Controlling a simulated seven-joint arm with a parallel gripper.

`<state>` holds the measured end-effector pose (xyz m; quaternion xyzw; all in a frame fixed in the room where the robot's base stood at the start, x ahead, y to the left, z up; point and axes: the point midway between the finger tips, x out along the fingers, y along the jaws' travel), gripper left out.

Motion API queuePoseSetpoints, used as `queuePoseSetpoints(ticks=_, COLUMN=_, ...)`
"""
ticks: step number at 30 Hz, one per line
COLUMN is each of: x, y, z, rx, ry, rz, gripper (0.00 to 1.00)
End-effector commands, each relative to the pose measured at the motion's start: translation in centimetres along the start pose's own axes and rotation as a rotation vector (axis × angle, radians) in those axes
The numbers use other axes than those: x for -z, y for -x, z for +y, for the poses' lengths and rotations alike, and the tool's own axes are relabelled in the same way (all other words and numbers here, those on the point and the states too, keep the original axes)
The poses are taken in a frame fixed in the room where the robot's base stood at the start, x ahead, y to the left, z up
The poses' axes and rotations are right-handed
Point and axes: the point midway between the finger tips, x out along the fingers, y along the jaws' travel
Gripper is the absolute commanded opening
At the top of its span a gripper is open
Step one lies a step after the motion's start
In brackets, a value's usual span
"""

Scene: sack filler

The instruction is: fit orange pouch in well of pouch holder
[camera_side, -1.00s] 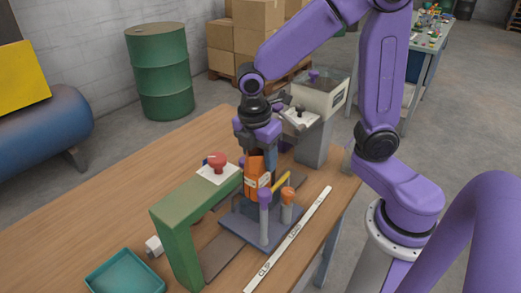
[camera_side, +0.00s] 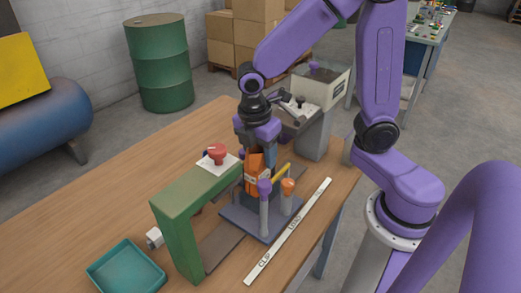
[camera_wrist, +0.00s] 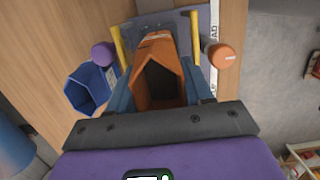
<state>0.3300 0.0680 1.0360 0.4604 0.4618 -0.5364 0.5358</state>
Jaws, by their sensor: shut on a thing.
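The orange pouch (camera_side: 255,172) has a pale label and is held at the pouch holder (camera_side: 243,222), a blue-grey plate with upright posts. My gripper (camera_side: 257,156) points down and is shut on the pouch. In the wrist view the pouch (camera_wrist: 158,70) is open-mouthed, between my blue fingers (camera_wrist: 160,95). Yellow bars (camera_wrist: 117,42) flank it. A purple-topped post (camera_side: 264,190) and an orange-topped post (camera_side: 287,187) stand in front. The well is hidden behind the pouch and posts; I cannot tell how deep the pouch sits.
A teal tray (camera_side: 125,270) lies at the front left. A white labelled strip (camera_side: 290,230) runs along the right. The grey filler machine (camera_side: 318,135) stands behind. A blue container (camera_wrist: 92,90) shows in the wrist view.

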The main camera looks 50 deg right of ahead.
Motion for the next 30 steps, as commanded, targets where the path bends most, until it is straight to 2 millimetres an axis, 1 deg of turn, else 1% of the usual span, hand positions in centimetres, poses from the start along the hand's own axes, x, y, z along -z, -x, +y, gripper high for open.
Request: queuePoseSetpoints(ticks=30, x=0.4, y=-3.0, z=0.0, rx=0.002, ry=0.0, rz=-0.002, gripper=0.08)
